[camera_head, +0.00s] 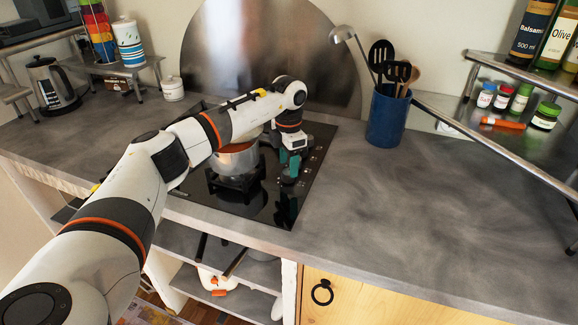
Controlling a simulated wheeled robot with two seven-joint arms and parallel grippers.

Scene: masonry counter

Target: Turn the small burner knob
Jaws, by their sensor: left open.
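A black cooktop (258,203) is set in the grey counter. Small marks or controls (314,158) run along its right side. They are too small to tell which is the small burner knob, and part of the row may be hidden by my gripper. My left arm reaches in from the left, across the cooktop. My left gripper (290,172) has teal fingers and points down over the cooktop's right part, beside the controls. It is open with nothing seen between the fingers. I cannot tell whether it touches a knob. My right gripper is out of view.
A pot (236,160) stands on a burner left of my gripper, partly behind my arm. A blue utensil holder (388,118) stands right of the cooktop. A metal shelf (490,118) with jars is farther right. The counter (400,210) at front right is clear.

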